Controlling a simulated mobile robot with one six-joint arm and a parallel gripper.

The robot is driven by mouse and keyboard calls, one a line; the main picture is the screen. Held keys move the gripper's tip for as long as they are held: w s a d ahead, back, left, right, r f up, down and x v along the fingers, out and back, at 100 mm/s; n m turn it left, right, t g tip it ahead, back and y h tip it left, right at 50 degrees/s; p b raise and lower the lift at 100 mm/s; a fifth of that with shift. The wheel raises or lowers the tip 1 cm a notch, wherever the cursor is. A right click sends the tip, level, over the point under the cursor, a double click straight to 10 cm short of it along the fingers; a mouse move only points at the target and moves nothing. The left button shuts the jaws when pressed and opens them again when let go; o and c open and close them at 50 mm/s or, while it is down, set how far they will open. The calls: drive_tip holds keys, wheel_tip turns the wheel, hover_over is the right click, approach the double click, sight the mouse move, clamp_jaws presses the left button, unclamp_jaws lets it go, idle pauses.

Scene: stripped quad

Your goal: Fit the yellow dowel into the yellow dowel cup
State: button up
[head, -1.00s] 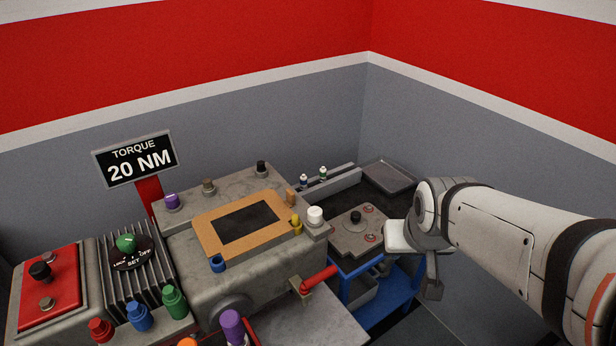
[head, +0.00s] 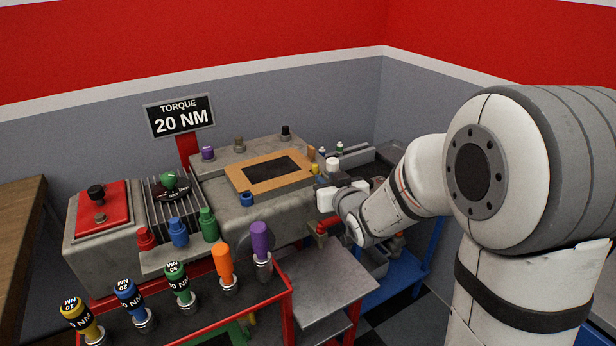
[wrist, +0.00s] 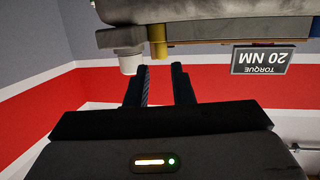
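A yellow cylindrical piece (head: 316,169) stands at the right front corner of the orange-tan frame on the grey machine. It also shows, upside down, in the wrist view (wrist: 158,47), just beyond the fingertips. I cannot tell whether it is the dowel, its cup or both. My gripper (wrist: 163,68) is open, with nothing between its fingers. In the head view my gripper (head: 335,198) is at the right side of the machine, close to the yellow piece; its fingertips are hard to make out there.
A white cylinder (head: 332,164) stands beside the yellow piece. A blue ring-shaped cup (head: 246,199) is at the frame's front corner. A red handle (head: 328,227) is below the gripper. Torque drivers, including a purple one (head: 261,240), stand in front.

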sight(316, 168)
drive_tip(key=x, duration=0.6)
drive_tip(key=shift+a+r+p, duration=0.1)
drive_tip(key=shift+r+p, duration=0.2)
drive_tip(key=shift+p, duration=0.05)
drive_tip(key=shift+c, duration=0.3)
clamp_jaws()
